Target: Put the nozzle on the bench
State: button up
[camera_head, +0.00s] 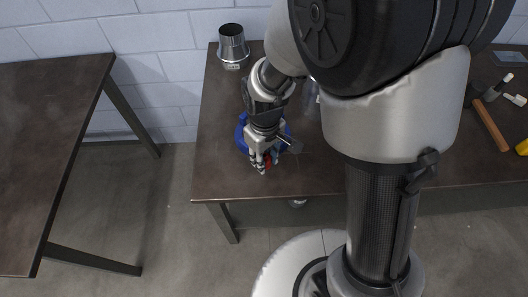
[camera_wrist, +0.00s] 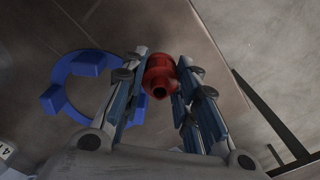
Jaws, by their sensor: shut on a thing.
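The red nozzle (camera_wrist: 158,77), a short round piece with a dark hole in its end, is between the fingers of my gripper (camera_wrist: 157,82) in the wrist view. My gripper is shut on it. In the head view my gripper (camera_head: 262,165) points down over the left front part of the dark bench (camera_head: 218,160), and a bit of the red nozzle (camera_head: 268,164) shows at the fingertips. I cannot tell whether the nozzle touches the bench top.
A blue ring (camera_head: 241,135) with raised blocks lies just behind my gripper; it also shows in the wrist view (camera_wrist: 62,105). A metal cone (camera_head: 232,44) stands at the back left. A hammer (camera_head: 488,122) lies at right. Another table (camera_head: 45,140) stands left, across a gap.

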aim_at(265, 175)
notch_tip(265, 175, down, 7)
jog(key=shift+r+b, duration=0.15)
jog(key=shift+b, duration=0.85)
jog(key=shift+r, duration=0.1)
jog(key=o, duration=1.1)
jog(key=shift+r, duration=0.1)
